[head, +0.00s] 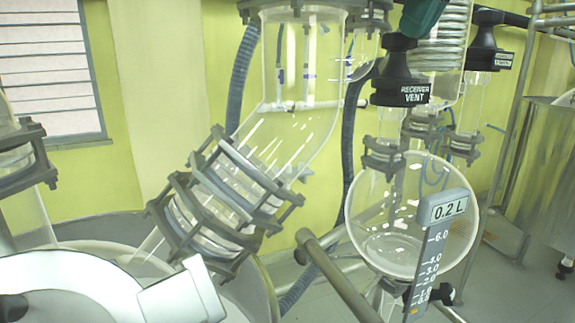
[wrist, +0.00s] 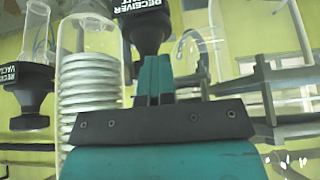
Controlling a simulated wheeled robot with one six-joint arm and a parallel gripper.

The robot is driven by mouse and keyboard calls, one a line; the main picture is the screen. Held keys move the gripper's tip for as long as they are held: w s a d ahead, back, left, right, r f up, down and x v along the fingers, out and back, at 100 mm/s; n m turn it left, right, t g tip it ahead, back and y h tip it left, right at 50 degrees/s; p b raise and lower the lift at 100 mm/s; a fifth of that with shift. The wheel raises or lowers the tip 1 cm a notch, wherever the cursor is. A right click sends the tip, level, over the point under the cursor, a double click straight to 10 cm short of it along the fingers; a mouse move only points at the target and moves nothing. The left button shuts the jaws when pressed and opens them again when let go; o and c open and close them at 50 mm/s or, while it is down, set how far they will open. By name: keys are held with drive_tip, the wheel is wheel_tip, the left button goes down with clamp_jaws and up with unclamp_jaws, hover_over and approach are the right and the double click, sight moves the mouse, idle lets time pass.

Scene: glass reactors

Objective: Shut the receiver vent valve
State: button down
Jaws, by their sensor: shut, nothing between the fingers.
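The receiver vent valve (head: 400,90) is a black knob with a white-lettered label, above the round glass receiver (head: 412,215) in the head view. In the wrist view the valve (wrist: 142,22) appears upside down at the top centre. My gripper (wrist: 153,62) has its teal fingers together and empty, with the tips right by the knob's narrow end. I cannot tell if they touch it. In the head view a teal part of my gripper (head: 425,14) shows at the top edge, just above and right of the knob; its fingertips are not clear there.
A second black valve (head: 487,48) stands to the right; in the wrist view the receiver vacuum valve (wrist: 27,92) is at the left. A glass coil condenser (wrist: 90,85) is close beside my fingers. A slanted glass vessel (head: 300,80) with clamped flanges stands left of the receiver.

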drive_tip(key=shift+s+f, duration=0.15)
drive_tip(key=shift+f, duration=0.1)
wheel_tip(320, 180, up, 6)
drive_tip(key=p, duration=0.6)
drive_tip(key=shift+r, duration=0.2)
